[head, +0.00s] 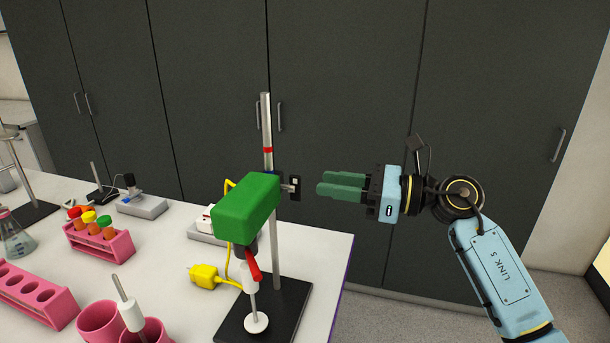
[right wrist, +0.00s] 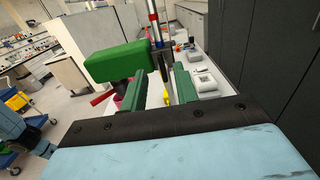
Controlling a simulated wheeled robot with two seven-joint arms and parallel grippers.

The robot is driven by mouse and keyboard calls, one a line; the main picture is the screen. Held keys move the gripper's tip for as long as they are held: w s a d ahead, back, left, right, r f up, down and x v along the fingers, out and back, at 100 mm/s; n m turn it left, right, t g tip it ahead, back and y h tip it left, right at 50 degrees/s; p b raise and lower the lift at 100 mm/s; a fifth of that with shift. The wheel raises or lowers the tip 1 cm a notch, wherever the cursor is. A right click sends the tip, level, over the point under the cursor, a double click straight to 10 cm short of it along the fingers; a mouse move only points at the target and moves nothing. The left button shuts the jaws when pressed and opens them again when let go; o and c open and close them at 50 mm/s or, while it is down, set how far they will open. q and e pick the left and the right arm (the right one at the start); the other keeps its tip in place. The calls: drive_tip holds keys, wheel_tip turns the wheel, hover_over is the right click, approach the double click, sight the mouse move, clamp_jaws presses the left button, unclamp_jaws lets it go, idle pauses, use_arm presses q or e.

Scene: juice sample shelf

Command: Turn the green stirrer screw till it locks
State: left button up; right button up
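The green stirrer (head: 247,207) is held on an upright metal stand rod (head: 266,130) with a red band. A dark screw head (head: 296,188) on a short metal shaft sticks out to the right of the rod. My right gripper (head: 320,187) is to the right of the screw, its green fingers pointing left at it, with a gap between them. In the right wrist view, the fingers (right wrist: 160,88) are apart, with a dark part and the rod showing beyond the gap; the stirrer (right wrist: 113,60) is left of them. My left gripper is not visible.
The stand's black base (head: 290,310) is near the table's right edge. A yellow plug (head: 207,277), pink cups (head: 102,322) and a pink tube rack (head: 100,243) lie to the left. Dark cabinets (head: 345,80) stand behind. Floor right of the table is clear.

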sight(301, 180)
drive_tip(key=x, duration=0.5)
drive_tip(key=shift+w+a+p, duration=0.15)
drive_tip(key=shift+a+p, duration=0.15)
clamp_jaws()
